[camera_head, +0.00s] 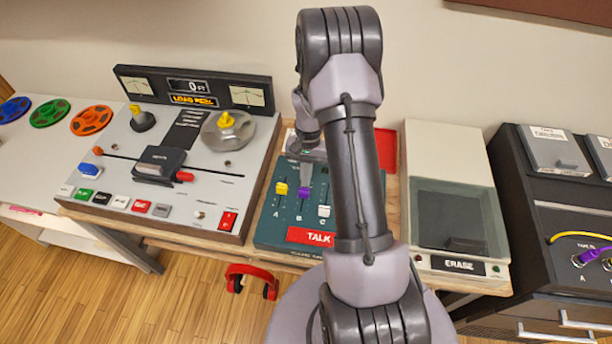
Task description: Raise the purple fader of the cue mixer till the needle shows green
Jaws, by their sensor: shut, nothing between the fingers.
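The cue mixer (266,233) is a teal box on the wooden bench, with a red TALK button (310,237) at its front. Its purple fader (303,193) is the middle one, above the letter B. The yellow fader (281,188) is to its left and the white fader (324,211) to its right, lower down. My gripper (304,187) is shut and empty, pointing down at the purple fader from behind. I cannot tell if it touches the knob. My arm hides the back right of the mixer, and the needle meter cannot be made out.
A tape machine (259,158) with two dials stands left of the mixer. An ERASE box (458,265) with a dark lid is to the right. Three coloured reels (49,112) lie far left. A black unit with cables (540,190) stands far right.

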